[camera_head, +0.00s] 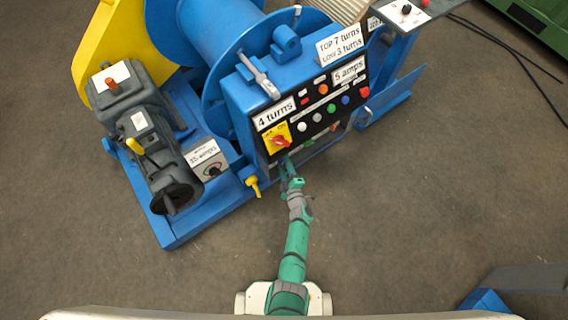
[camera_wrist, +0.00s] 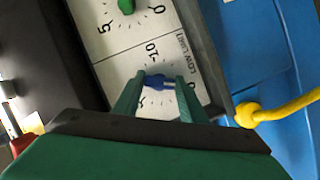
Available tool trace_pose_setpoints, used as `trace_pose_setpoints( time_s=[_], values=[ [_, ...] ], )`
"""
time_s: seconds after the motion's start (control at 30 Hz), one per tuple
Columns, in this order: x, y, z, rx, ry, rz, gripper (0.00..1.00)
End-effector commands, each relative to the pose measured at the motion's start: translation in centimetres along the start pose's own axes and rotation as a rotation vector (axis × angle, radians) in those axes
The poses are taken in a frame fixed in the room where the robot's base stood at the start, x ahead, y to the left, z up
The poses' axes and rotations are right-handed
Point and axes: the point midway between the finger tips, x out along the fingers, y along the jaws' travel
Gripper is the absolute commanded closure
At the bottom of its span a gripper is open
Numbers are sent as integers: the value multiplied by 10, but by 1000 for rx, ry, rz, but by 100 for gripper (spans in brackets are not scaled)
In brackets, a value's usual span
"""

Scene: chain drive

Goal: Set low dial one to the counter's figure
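In the wrist view the low limit dial (camera_wrist: 170,105) is a white face with printed figures, "10" among them, and a blue knob (camera_wrist: 158,81) at its middle. My gripper (camera_wrist: 160,77) has its two green fingers apart, one on each side of this knob; whether they touch it I cannot tell. Part of the scale is hidden behind the fingers. In the head view my gripper (camera_head: 287,163) is at the lower left of the blue machine's control panel (camera_head: 312,113). A sign (camera_head: 274,114) there reads "4 turns"; another (camera_head: 340,45) reads "TOP 7 turns, LOW 3 turns".
A second dial with a green knob (camera_wrist: 125,5) sits beside the low limit dial. A yellow hooked part (camera_wrist: 270,111) stands to the right. Above my gripper in the head view is a red switch on a yellow plate (camera_head: 277,139). The floor in front is clear.

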Motion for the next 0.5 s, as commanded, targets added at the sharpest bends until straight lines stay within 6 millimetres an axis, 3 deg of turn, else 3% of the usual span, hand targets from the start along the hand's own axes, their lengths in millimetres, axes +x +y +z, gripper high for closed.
trace_pose_setpoints(
  time_s=[0.03, 0.1, 0.5],
  values=[
    [0, 0, 0, 0, 0, 0, 75],
    [0, 0, 0, 0, 0, 0, 85],
    [0, 1, 0, 51, 1, -22, 85]
  ],
)
